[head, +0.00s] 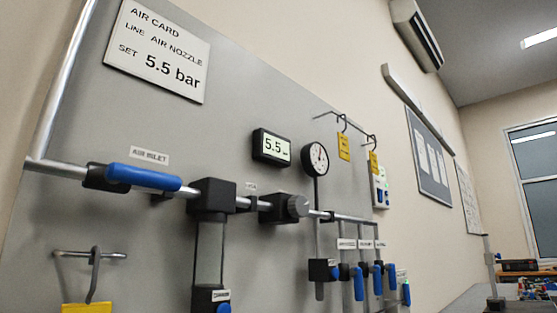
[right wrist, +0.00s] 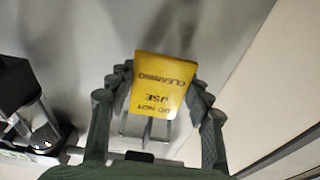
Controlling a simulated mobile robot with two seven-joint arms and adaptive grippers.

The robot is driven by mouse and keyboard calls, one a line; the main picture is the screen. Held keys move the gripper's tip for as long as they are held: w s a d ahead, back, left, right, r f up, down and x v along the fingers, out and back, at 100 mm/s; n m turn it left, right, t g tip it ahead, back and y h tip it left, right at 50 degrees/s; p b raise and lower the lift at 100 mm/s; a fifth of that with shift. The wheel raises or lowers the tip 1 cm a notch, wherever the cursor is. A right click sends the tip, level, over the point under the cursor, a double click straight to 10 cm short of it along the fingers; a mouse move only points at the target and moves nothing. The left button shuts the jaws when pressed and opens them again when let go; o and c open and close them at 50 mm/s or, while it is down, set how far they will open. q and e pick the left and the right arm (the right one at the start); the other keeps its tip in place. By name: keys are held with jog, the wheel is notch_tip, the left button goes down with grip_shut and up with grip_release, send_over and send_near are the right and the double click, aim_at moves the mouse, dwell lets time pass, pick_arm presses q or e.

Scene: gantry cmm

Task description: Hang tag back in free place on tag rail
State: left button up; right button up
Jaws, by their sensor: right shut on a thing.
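In the right wrist view, a yellow tag (right wrist: 160,88) reading "DO NOT USE CLEANING" sits between the fingers of my right gripper (right wrist: 160,96), which is shut on it. Grey panel surface lies behind it. In the head view, a thin rail (head: 326,114) at upper right carries hooks with two small yellow tags, one on the left (head: 343,146) and one on the right (head: 374,162). Neither gripper shows in the head view.
The grey panel carries an air card (head: 158,50), a blue-handled inlet valve (head: 144,177), a digital display (head: 271,147) reading 5.5 and a round gauge (head: 315,159). Several blue-handled valves hang at lower right. A dark fitting (right wrist: 20,100) stands left of my right gripper.

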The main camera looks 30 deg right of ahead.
aim_at(87, 309)
jog(key=shift+r+p, duration=1.25)
jog(key=shift+r, duration=0.15)
jog(key=shift+s, duration=0.1)
